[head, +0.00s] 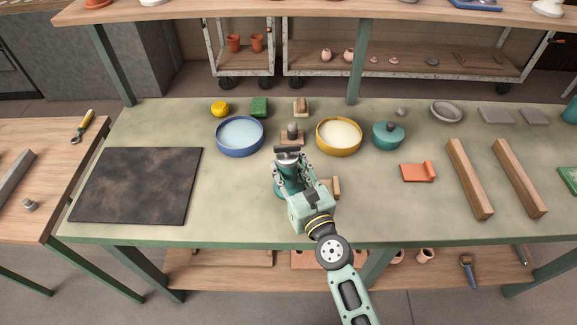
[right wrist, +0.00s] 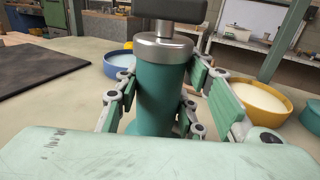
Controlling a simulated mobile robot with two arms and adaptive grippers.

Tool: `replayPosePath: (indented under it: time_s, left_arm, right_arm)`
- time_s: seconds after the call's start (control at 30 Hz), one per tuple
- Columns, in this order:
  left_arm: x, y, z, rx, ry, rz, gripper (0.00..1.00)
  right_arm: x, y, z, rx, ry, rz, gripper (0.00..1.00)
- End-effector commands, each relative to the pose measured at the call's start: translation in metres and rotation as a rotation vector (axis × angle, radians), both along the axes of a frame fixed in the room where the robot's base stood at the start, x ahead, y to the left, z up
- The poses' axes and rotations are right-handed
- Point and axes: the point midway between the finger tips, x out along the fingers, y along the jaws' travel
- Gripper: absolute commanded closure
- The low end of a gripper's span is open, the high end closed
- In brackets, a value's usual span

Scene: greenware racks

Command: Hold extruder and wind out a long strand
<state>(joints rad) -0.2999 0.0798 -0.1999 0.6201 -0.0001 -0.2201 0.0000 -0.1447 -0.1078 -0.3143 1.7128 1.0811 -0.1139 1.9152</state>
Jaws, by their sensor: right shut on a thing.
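The extruder (head: 288,158) stands upright on the green worktable, a teal cylinder with a silver collar and a dark crossbar handle on top. It also fills the middle of the right wrist view (right wrist: 160,95), with its handle cut by the top edge. My right gripper (head: 289,172) is shut on the extruder's body, with its finger linkages on both sides of the cylinder. My palm hides the lower front of the extruder in the right wrist view. I see no clay strand. My left gripper is not in view.
Behind the extruder are a blue bowl (head: 240,151), a yellow bowl (head: 339,151) and a teal lidded pot (head: 388,136). A dark board (head: 137,186) lies left with clear table beside it. Right are an orange piece (head: 417,172) and two wooden bars (head: 469,180).

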Motion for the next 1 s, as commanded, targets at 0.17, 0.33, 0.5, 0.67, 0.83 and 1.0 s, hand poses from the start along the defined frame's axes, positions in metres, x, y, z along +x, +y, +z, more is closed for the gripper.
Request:
replayPosePath:
  time_s: [0.17, 0.33, 0.5, 0.67, 0.83, 1.0]
  left_arm:
    - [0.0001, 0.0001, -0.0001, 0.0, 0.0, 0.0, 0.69]
    - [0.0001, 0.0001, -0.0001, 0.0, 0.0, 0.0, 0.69]
    - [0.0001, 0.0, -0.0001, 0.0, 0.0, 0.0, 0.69]
    - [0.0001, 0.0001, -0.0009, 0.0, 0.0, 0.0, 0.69]
    - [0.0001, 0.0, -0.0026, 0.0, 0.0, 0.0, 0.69]
    - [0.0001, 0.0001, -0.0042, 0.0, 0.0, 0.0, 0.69]
  right_arm:
    - [-0.0006, 0.0009, -0.0014, -0.001, 0.003, 0.003, 0.97]
    - [-0.0004, 0.0009, -0.0007, 0.0, 0.001, 0.002, 0.97]
    - [-0.0002, 0.001, 0.0, 0.001, 0.0, 0.002, 0.97]
    - [-0.0001, 0.0009, -0.0005, 0.001, -0.001, 0.002, 0.98]
    - [0.0001, 0.0008, -0.0021, 0.0, -0.001, 0.001, 0.98]
    - [0.0, 0.0007, -0.0044, -0.001, 0.0, 0.001, 0.98]
